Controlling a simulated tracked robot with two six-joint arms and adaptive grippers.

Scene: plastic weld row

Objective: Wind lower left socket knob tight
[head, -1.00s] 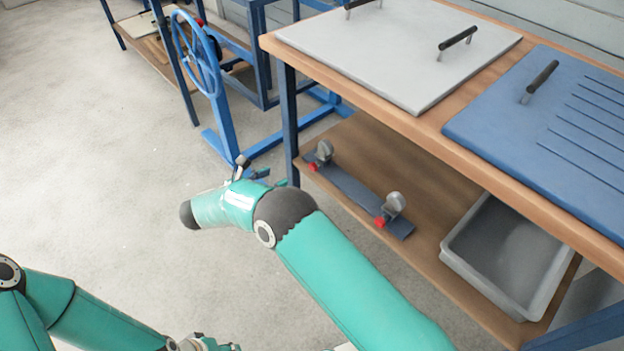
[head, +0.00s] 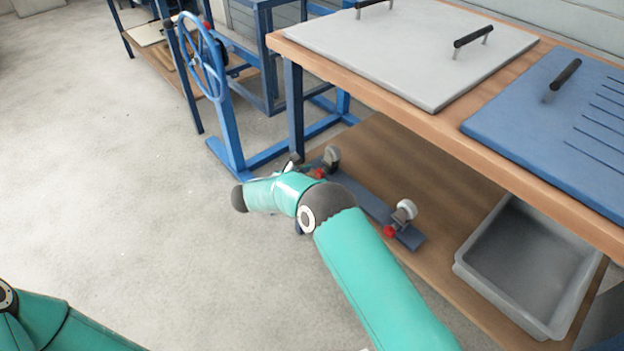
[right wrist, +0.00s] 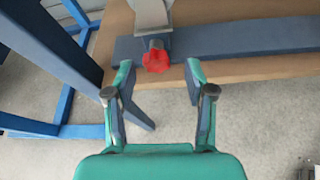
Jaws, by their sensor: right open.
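The lower left socket's red knob (head: 318,172) is on the blue-grey bar (head: 363,196) on the lower shelf. A grey caster-like fitting (head: 331,157) stands above it. In the right wrist view the knob (right wrist: 156,57) lies just beyond and between the fingertips of my right gripper (right wrist: 158,78). These are open, spread to either side, and apart from the knob. In the head view my right gripper (head: 292,164) is mostly hidden behind its arm, at the shelf's left end. My left gripper is out of view; only its arm shows, lower left.
A second red knob (head: 389,231) and caster (head: 404,211) are on the bar's right end. A grey bin (head: 480,262) stands on the shelf to the right. The table top (head: 440,115) overhangs the shelf. A blue table leg (right wrist: 50,45) stands close left of my gripper.

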